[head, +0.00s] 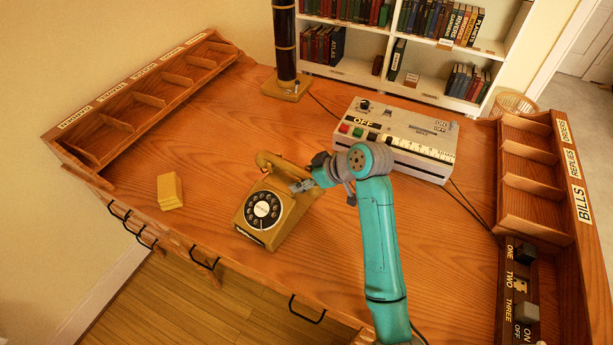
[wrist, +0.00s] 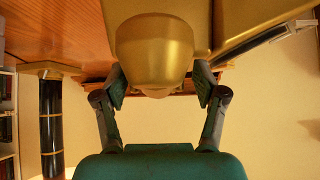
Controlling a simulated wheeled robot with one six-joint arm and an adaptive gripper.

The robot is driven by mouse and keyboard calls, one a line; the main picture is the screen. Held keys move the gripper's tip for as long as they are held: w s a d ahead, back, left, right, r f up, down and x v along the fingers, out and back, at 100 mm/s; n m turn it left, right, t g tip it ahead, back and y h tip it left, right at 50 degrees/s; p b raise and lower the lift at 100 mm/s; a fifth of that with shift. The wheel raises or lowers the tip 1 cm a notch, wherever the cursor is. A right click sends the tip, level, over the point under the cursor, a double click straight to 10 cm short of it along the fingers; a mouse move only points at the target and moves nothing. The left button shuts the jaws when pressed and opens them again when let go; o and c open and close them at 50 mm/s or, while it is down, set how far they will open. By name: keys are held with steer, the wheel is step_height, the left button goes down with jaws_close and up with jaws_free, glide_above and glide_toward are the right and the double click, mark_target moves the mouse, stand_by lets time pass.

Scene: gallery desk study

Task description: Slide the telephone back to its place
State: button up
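The mustard-yellow telephone (head: 285,216) with a black rotary dial stands on the wooden desk, left of my arm, turned at an angle. Its handset (head: 275,167) lies across its top. My gripper (head: 299,186) is at the telephone's right side, by the near end of the handset. In the wrist view, my gripper (wrist: 160,84) has its two fingers spread apart, one on each side of a rounded gold handset end (wrist: 154,48). I cannot tell whether the fingers touch it. The telephone's right side is partly hidden by my gripper.
A grey machine (head: 396,139) marked OFF stands behind my arm. A yellow block (head: 170,191) lies left of the telephone. Labelled sorter racks (head: 140,100) (head: 540,185) line both sides. A dark column (head: 285,45) stands at the back.

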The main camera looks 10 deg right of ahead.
steer(key=shift+d, duration=0.1)
steer(key=shift+d+r, duration=0.15)
steer(key=shift+r, duration=0.05)
steer(key=v, duration=1.1)
steer(key=shift+s, duration=0.2)
steer(key=shift+s+d+r, duration=0.1)
